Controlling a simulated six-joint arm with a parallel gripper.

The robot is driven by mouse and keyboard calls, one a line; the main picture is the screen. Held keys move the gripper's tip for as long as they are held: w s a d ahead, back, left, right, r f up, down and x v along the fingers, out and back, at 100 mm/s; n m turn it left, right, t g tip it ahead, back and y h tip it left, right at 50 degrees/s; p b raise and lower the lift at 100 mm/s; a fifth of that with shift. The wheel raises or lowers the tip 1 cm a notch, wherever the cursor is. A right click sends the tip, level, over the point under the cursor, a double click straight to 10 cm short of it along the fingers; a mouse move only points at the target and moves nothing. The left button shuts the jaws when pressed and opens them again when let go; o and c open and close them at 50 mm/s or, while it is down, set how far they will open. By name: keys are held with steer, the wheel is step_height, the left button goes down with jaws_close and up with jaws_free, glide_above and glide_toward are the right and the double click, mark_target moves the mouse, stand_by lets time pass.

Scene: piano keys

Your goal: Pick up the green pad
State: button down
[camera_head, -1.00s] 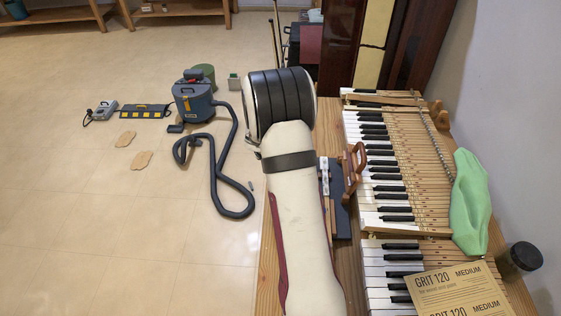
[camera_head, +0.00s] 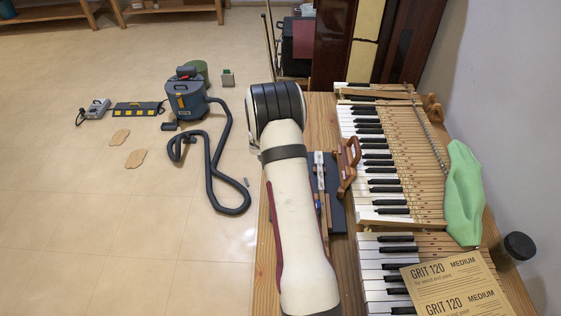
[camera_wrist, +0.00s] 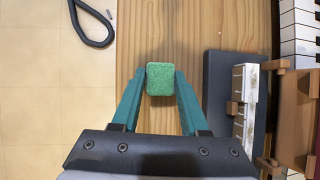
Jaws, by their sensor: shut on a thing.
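The green pad (camera_wrist: 160,79) is a small rounded block with a rough surface, seen in the wrist view. It lies between the two teal fingertips of my gripper (camera_wrist: 160,87). The fingers are shut on its left and right sides. The wooden bench top shows beneath it; I cannot tell how high the pad is above the wood. In the head view my arm hides the gripper and the pad.
A dark blue board (camera_head: 335,206) with key parts lies right of the gripper, beside a brown wooden clamp (camera_head: 347,165). Piano keys (camera_head: 378,180), a green cloth (camera_head: 464,195), sandpaper sheets (camera_head: 455,288) and a dark jar (camera_head: 518,247) are further right. The bench's left edge borders open floor.

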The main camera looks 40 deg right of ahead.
stand_by(0.3)
step_height(320, 180, up, 4)
steer(key=shift+r, duration=0.1)
steer(key=s+d+r, duration=0.4)
steer(key=s+r, duration=0.2)
steer(key=s, duration=0.5)
steer(key=shift+r, duration=0.4)
steer(key=c, duration=1.1)
jaws_free()
jaws_close()
steer(key=w+d+r+m+g, duration=0.4)
steer(key=d+r+m, duration=0.1)
steer(key=m, duration=0.4)
steer(key=shift+h, duration=0.3)
steer(key=shift+f, duration=2.35)
